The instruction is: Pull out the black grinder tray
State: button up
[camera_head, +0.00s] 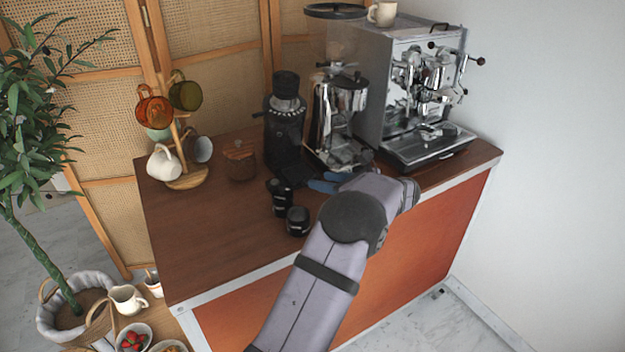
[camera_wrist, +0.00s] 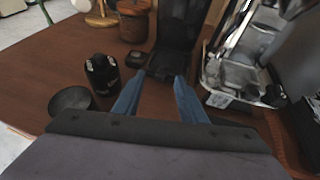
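The black grinder (camera_head: 284,125) stands on the wooden counter, left of the chrome grinder. Its black tray (camera_head: 295,173) sits low at its front. In the wrist view the tray (camera_wrist: 167,64) lies just beyond my fingertips, roughly in line with the gap between them. My gripper (camera_wrist: 158,80) has two blue fingers spread apart with nothing between them. In the head view my gripper (camera_head: 330,182) is low over the counter, right of the tray and in front of the chrome grinder. My wrist hides part of it there. I cannot tell whether a fingertip touches the tray.
A chrome grinder (camera_head: 338,115) stands close on the right, with the espresso machine (camera_head: 408,90) beyond. A black canister (camera_head: 281,197) and a black cup (camera_head: 298,221) stand in front of the tray. A wooden jar (camera_head: 239,162) and mug tree (camera_head: 186,180) are left. The counter's front left is clear.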

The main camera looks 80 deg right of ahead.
jog(key=shift+s+f, duration=0.25)
jog(key=shift+s, duration=0.4)
jog(key=shift+p+x, duration=1)
jog(key=shift+x, duration=2.7)
